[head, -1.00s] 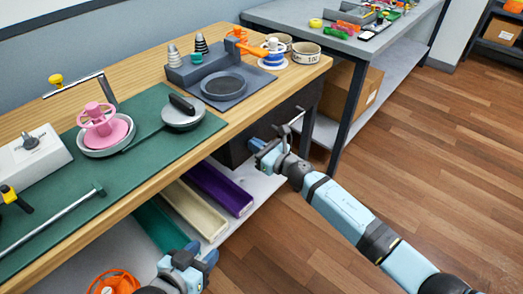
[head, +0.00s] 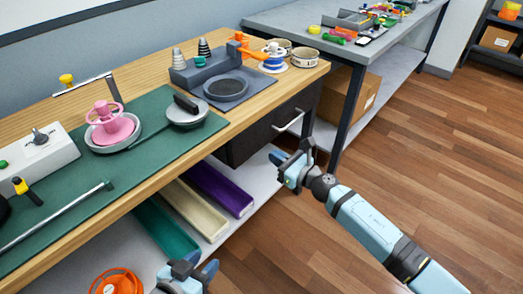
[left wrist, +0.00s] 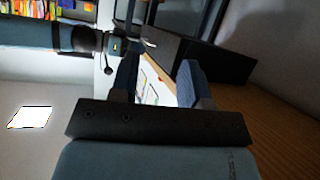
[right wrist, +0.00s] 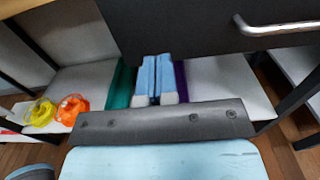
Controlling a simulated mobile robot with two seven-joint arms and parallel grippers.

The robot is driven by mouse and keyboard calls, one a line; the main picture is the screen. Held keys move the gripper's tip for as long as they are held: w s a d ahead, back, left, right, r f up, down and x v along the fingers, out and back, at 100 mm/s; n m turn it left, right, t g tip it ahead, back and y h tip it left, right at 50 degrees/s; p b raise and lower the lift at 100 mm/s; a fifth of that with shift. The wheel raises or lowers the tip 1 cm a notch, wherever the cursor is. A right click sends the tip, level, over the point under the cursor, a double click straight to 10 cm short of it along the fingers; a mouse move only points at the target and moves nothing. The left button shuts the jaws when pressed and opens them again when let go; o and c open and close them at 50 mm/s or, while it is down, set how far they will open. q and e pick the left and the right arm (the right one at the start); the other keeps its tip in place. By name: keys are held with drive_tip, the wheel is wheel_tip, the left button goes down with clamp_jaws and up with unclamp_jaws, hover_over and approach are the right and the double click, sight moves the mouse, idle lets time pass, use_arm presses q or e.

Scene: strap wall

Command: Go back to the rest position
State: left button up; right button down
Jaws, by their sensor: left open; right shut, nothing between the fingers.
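My right gripper (head: 292,165) is shut and empty in front of the bench, beside the dark drawer (head: 270,130), apart from its metal handle (head: 288,122). In the right wrist view its two fingers (right wrist: 157,80) lie together with nothing between them, and the drawer handle (right wrist: 275,27) is at upper right. My left gripper (head: 192,272) is low at the bottom of the head view, in front of the lower shelf. In the left wrist view its fingers (left wrist: 158,82) stand apart with nothing between them.
The wooden floor at right is clear.

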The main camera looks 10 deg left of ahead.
drive_tip(key=v, duration=0.6)
